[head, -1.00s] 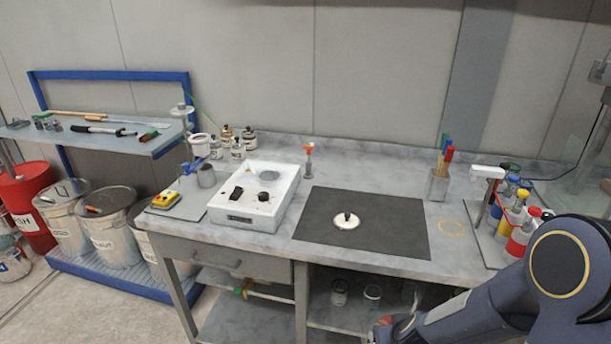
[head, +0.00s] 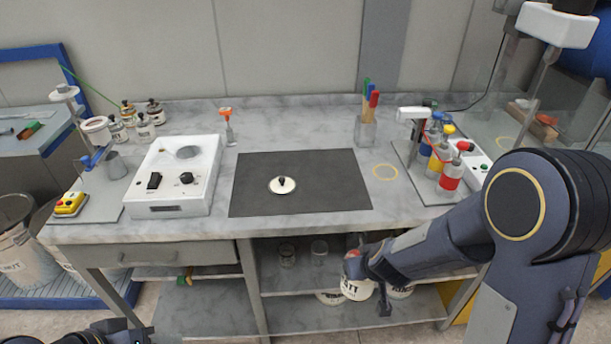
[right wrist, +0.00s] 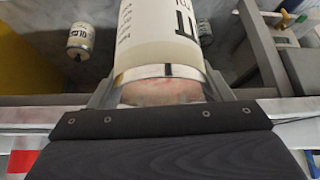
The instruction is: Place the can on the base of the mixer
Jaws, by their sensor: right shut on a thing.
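The can (head: 358,288) is white with dark lettering and shows a reddish end. It hangs from my right gripper (head: 356,262), in front of the bench's lower shelf. In the right wrist view the can (right wrist: 155,38) lies between the two fingers of my right gripper (right wrist: 160,88), which are shut on it at its metal rim. A stand (head: 66,95) with a grey base plate (head: 98,208), blue clamp and yellow button box is at the bench's left; it looks like the mixer, but I cannot be sure. My left gripper (head: 120,332) is at the bottom left; its jaws are unclear.
A white box with knobs (head: 170,195) and a black mat (head: 335,195) with a small lidded disc (head: 282,185) sit on the bench. Coloured bottles (head: 450,175) and a white-headed stand (head: 412,113) are at the right. Other containers (head: 319,250) stand on the shelf below.

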